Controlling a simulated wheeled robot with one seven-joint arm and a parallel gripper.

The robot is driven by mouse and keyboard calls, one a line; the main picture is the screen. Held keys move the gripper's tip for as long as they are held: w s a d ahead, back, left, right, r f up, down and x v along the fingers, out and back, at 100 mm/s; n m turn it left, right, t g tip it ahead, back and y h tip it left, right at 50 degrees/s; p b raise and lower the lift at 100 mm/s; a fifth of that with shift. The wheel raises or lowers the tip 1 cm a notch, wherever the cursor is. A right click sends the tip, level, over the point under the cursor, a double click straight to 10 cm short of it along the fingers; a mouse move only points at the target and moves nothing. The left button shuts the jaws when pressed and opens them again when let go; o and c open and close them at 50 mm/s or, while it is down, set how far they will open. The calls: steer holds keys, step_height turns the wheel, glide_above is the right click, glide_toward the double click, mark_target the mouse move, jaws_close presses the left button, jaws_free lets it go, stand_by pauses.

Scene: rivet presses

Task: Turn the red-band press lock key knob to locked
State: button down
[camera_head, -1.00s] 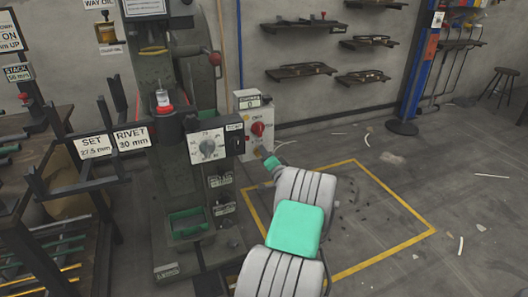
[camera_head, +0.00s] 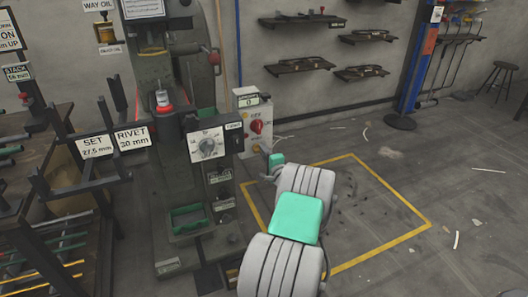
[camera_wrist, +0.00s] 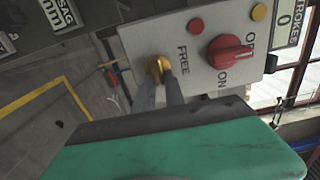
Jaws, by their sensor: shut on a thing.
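The press (camera_head: 200,60) with a red band (camera_head: 163,108) stands at left centre in the head view. Its grey-white control box (camera_head: 245,106) is at its right side. In the wrist view, the brass lock key knob (camera_wrist: 154,64) sits on the box face beside the word FREE; a locked mark is not readable. My gripper (camera_wrist: 163,78) is shut on this knob, with its two grey fingers at the knob and the knob partly hidden behind them. In the head view my gripper's green part (camera_head: 276,160) is just below right of the box, and its fingertips are hard to make out.
A red ON/OFF switch (camera_wrist: 229,52) is close to the knob, with a red button (camera_wrist: 196,26) and a yellow button (camera_wrist: 259,12). A strokes counter (camera_wrist: 287,18) reads 0. A dial box (camera_head: 208,145) is left of the control box.

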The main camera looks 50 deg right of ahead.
steer(key=shift+f, duration=0.1)
steer(key=c, duration=1.4)
jaws_free()
steer(key=p+v, duration=0.1)
steer(key=v, duration=0.6)
steer(key=shift+s+a, duration=0.2)
steer(key=shift+s, duration=0.15)
steer(key=shift+s, duration=0.1)
